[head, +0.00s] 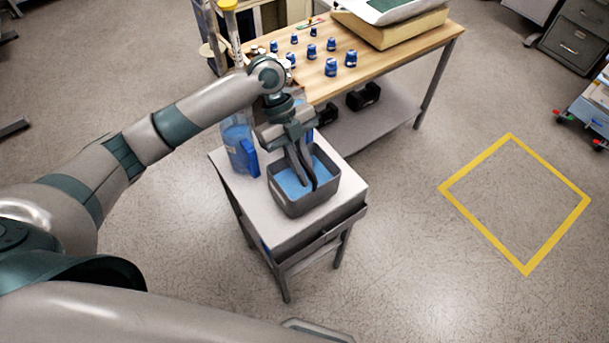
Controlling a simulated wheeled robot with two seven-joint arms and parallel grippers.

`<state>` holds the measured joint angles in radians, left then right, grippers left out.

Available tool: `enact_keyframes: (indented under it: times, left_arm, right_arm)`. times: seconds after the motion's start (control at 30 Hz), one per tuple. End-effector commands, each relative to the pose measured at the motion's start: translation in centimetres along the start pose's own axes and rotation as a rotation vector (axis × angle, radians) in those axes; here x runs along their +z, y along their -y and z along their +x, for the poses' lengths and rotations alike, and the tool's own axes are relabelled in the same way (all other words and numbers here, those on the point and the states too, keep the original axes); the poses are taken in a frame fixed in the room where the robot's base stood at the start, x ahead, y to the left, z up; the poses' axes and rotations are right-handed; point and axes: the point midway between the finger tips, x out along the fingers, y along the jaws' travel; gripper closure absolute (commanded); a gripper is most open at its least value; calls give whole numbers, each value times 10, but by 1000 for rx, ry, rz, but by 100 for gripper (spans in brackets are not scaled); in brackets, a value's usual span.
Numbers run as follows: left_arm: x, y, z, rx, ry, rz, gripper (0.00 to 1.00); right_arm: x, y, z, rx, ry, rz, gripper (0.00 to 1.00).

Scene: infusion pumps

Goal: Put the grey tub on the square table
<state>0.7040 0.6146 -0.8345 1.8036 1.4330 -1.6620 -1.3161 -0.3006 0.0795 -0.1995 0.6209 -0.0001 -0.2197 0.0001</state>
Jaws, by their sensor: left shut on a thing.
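The grey tub (322,198) is an open square box with a blue inside. It is upright over the front part of the small square table (228,180), near its right edge; I cannot tell for sure whether its base touches the top. My left gripper (309,187) points down into the tub from above, its dark fingers close together. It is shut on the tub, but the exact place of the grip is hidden. My right gripper is not in view.
A clear jug with a blue handle (249,158) stands behind the tub on the left.

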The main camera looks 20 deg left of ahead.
Motion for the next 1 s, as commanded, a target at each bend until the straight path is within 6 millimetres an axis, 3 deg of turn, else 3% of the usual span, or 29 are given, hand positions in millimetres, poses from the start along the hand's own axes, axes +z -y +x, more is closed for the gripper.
enact_keyframes:
  times: [0.2, 0.5, 0.53, 0.6, 1.0]
  left_arm:
    - [10, 0, 18, -2, -1, 0, 100]
    - [13, -1, 22, -3, 1, 1, 100]
    - [14, -2, 23, 0, 1, 0, 84]
    - [14, -2, 23, 0, 1, 0, 72]
    - [14, -1, 20, -1, 1, 1, 72]
  right_arm:
    - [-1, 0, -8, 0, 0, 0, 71]
    - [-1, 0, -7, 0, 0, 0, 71]
    - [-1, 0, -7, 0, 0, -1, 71]
    - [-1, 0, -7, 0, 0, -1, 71]
    - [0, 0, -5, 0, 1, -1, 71]
